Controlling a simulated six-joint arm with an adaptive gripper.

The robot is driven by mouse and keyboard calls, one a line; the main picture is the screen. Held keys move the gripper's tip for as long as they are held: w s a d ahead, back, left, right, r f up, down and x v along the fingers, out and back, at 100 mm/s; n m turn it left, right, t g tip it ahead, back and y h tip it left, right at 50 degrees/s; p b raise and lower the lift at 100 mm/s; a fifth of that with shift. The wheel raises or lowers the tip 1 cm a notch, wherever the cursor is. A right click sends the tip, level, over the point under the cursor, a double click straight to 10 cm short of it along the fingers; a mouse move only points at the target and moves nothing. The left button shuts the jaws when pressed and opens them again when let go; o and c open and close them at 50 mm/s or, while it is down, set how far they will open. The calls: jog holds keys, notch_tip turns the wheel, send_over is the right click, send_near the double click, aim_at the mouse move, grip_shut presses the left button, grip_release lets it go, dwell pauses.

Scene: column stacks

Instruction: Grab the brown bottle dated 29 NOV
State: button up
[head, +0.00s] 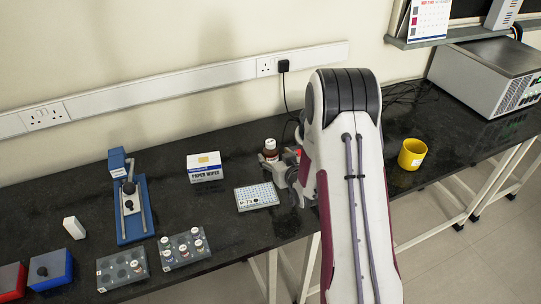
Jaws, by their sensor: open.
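A brown bottle (270,147) with a white cap stands on the dark bench, left of my arm. Any date on it is too small to read. My gripper (270,161) is open, low over the bench right at this bottle. Its grey fingers cover the bottle's lower part, and I cannot tell whether they touch it. A grey rack (185,262) at the front holds several small white-capped vials, also with unreadable labels. Something red shows just behind my gripper, mostly hidden.
A plate marked P-73 (257,196) lies just left of my gripper, with a paper wipes box (204,168) beyond. A blue stand (131,215), another grey rack (121,271) and red and blue blocks are further left. A yellow mug (412,154) stands right of my arm.

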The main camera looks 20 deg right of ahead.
aim_at(273, 154)
jog(key=shift+x, duration=2.55)
jog(key=shift+c, duration=0.5)
jog(key=c, duration=1.3)
jog(key=shift+o, duration=0.2)
jog(key=shift+r, duration=0.1)
jog(key=shift+r, duration=4.95)
